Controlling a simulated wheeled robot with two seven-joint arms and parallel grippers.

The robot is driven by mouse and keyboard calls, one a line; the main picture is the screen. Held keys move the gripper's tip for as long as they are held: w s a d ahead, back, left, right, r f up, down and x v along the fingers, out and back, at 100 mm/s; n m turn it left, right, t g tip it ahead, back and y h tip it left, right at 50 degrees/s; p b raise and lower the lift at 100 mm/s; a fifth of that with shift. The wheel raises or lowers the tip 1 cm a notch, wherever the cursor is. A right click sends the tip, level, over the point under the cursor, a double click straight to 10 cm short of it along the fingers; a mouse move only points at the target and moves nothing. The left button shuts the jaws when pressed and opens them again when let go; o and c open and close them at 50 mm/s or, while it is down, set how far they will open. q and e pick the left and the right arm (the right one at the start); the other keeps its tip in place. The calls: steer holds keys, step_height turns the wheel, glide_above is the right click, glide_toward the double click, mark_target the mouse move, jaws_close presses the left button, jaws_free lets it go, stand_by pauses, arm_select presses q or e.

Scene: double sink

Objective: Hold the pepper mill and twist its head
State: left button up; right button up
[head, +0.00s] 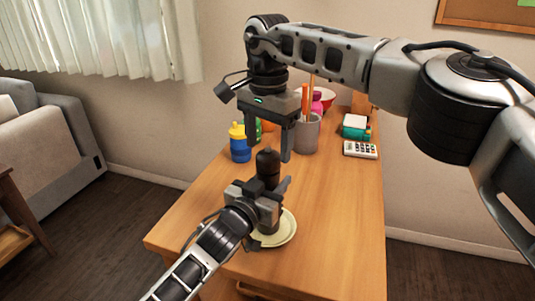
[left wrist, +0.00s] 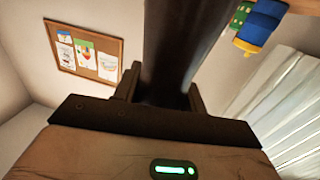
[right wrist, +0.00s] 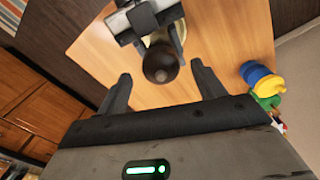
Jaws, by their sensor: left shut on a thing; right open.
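The dark brown pepper mill (head: 267,163) stands upright above a pale plate (head: 284,232) near the table's front; whether its base touches the plate is hidden. My left gripper (head: 272,190) is shut around the mill's body from the front left. The dark body also fills the middle of the left wrist view (left wrist: 180,45) between the fingers. My right gripper (head: 267,148) is open above and behind the mill, pointing down, with its fingers on either side of the head's line. In the right wrist view the mill's round head (right wrist: 161,63) lies beyond the open fingertips (right wrist: 162,82), not between them.
A blue and yellow bottle (head: 240,145) stands at the table's left edge. A grey cup (head: 307,133) with orange sticks, a calculator (head: 360,149) and a teal-and-white box (head: 355,127) stand toward the back. The table's right front is clear.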

mark_target(267, 152)
steer(key=shift+f, duration=1.6)
steer(key=c, duration=1)
steer(key=shift+m, duration=0.3)
